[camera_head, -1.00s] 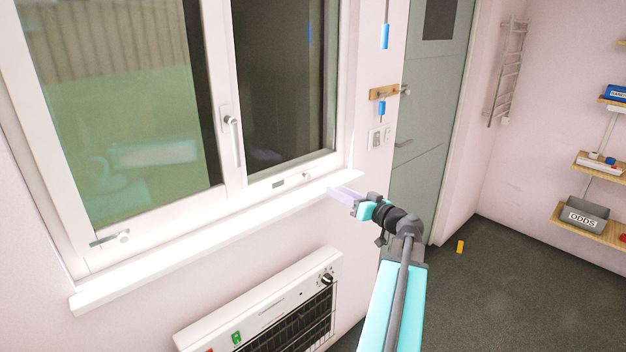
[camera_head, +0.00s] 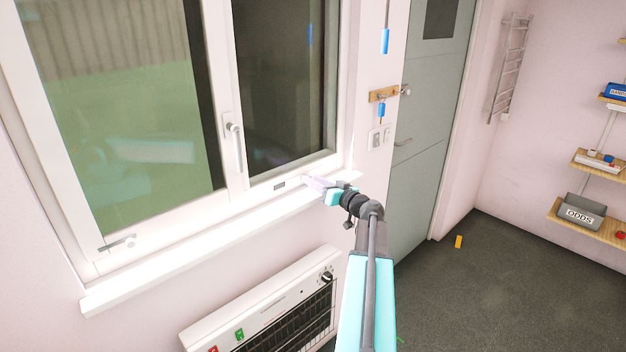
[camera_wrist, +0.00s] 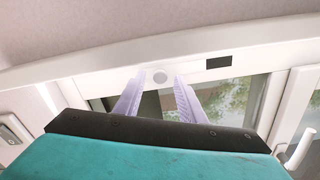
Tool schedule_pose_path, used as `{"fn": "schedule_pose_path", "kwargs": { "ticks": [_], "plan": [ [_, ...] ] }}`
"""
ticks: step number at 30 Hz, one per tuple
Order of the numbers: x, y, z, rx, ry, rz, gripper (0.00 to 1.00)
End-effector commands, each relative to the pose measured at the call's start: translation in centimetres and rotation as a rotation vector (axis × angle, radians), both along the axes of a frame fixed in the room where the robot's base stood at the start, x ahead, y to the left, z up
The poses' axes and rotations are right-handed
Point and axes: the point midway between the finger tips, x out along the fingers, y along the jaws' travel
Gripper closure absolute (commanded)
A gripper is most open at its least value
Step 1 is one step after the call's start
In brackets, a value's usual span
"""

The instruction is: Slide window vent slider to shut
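The vent slider shows in the wrist view as a small round pale knob (camera_wrist: 160,76) on the white lower window frame. A short dark vent slot (camera_wrist: 218,63) lies to its right there; in the head view the slot (camera_head: 279,186) lies left of my gripper. My gripper (camera_head: 311,181) is at the lower right of the window, its fingertips at the knob's place, and largely hides the knob. In the wrist view my gripper (camera_wrist: 157,90) is open, with one pale finger on each side of the knob. I cannot tell whether either finger touches it.
The white sill (camera_head: 190,250) runs below the frame and my fingers. A heater (camera_head: 265,310) stands under the sill. Floor to the right is mostly clear, with a small yellow block (camera_head: 458,242).

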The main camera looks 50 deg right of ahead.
Motion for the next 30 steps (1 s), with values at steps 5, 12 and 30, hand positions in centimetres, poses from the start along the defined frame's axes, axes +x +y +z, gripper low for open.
{"fn": "schedule_pose_path", "kwargs": {
  "ticks": [5, 12, 30],
  "plan": [
    [0.35, -0.02, -0.02, 0.000, 0.000, 0.000, 0.63],
    [0.29, -0.06, -0.02, 0.000, 0.000, -0.001, 0.70],
    [-0.31, -0.29, -0.17, -0.001, -0.002, -0.011, 1.00]
  ]
}}
